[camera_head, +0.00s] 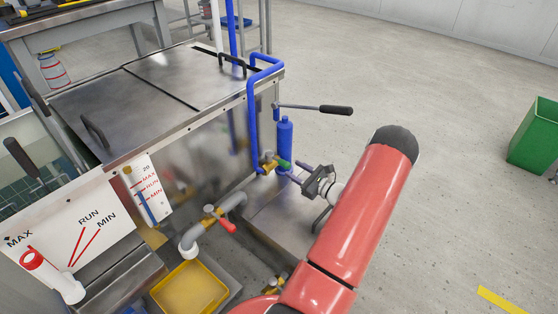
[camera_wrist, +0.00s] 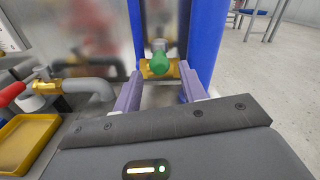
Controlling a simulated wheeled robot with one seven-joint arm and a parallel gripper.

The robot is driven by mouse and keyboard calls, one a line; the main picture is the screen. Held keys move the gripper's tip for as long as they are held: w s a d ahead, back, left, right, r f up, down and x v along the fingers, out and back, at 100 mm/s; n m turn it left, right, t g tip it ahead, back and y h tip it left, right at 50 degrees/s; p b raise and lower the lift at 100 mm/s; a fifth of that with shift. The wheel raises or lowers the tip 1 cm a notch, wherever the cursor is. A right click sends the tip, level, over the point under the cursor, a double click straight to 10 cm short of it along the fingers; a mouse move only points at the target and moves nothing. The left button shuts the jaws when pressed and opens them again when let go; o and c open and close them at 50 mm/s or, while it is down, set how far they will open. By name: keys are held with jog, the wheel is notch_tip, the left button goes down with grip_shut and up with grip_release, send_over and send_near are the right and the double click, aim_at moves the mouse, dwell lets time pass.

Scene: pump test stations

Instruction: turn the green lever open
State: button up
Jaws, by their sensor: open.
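The green lever (camera_head: 282,163) sits on a brass valve (camera_head: 268,162) low on the blue pipe at the corner of the steel tank. In the wrist view the green lever (camera_wrist: 163,63) points toward the camera, with the brass valve body (camera_wrist: 150,70) behind it. My gripper (camera_head: 293,172) is open, its purple fingers close to the lever in the head view. In the wrist view my gripper (camera_wrist: 160,85) has one finger on each side below the lever, with a gap between them. I cannot tell whether either finger touches it.
A red-handled valve (camera_head: 220,222) on a grey pipe and a yellow tray (camera_head: 190,289) are left of my gripper. A blue cylinder (camera_head: 285,143) stands beside the blue pipe (camera_head: 252,110). A black-gripped handle (camera_head: 335,109) sticks out above my gripper.

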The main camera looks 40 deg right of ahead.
aim_at(273, 157)
jog(key=w, duration=0.6)
jog(key=shift+w+a, duration=0.35)
jog(key=shift+w, duration=0.05)
grip_shut()
